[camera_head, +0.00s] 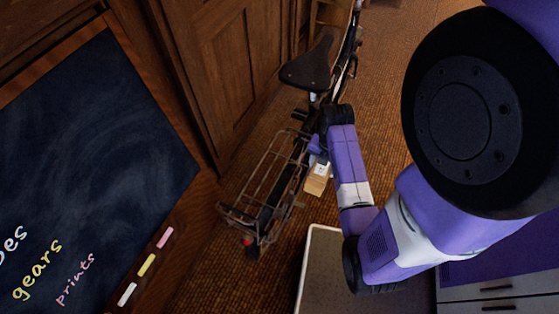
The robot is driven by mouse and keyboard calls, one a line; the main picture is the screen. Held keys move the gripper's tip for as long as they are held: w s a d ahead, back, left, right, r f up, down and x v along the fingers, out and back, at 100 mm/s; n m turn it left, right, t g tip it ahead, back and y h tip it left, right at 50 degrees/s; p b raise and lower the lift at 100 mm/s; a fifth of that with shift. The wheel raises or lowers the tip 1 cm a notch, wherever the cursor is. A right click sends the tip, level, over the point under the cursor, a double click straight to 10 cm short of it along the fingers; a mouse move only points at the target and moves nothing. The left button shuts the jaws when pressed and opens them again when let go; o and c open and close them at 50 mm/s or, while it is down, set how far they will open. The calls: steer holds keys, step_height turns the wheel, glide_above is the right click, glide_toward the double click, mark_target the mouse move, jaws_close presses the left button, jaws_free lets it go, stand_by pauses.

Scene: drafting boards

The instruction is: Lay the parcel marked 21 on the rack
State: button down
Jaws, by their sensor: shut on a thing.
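A small cardboard parcel (317,185) with a pale label shows in the head view, just right of the bicycle's rear rack. Its number is too small to read. The rack (265,180) is a dark metal frame behind the bicycle saddle. My gripper (320,166) is shut on the parcel from above and partly hides its upper part. The parcel appears beside the rack in the picture; its height relative to the rack is hard to tell. My purple arm comes in from the right.
The bicycle saddle (308,69) rises just beyond the gripper. A wood-framed chalkboard (95,130) fills the left. A pale-rimmed tray or table (335,262) stands at the bottom centre. Grey drawers (490,285) are at bottom right. The brown floor (383,70) is open at upper right.

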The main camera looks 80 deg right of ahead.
steer(key=w+d, duration=0.1)
steer(key=w, duration=0.3)
steer(key=w+d, duration=0.1)
steer(key=w, duration=0.3)
steer(key=w+d, duration=0.1)
steer(key=w, duration=0.3)
steer(key=shift+w+d+f, duration=0.1)
steer(key=shift+w+f, duration=0.2)
steer(key=shift+f, duration=0.55)
steer(key=shift+w+f, duration=0.25)
steer(key=shift+f, duration=0.6)
steer(key=shift+f, duration=0.1)
steer(key=c, duration=0.5)
jaws_free()
step_height(320, 180, up, 8)
steer(key=shift+f+p, duration=0.15)
steer(key=shift+p, duration=0.35)
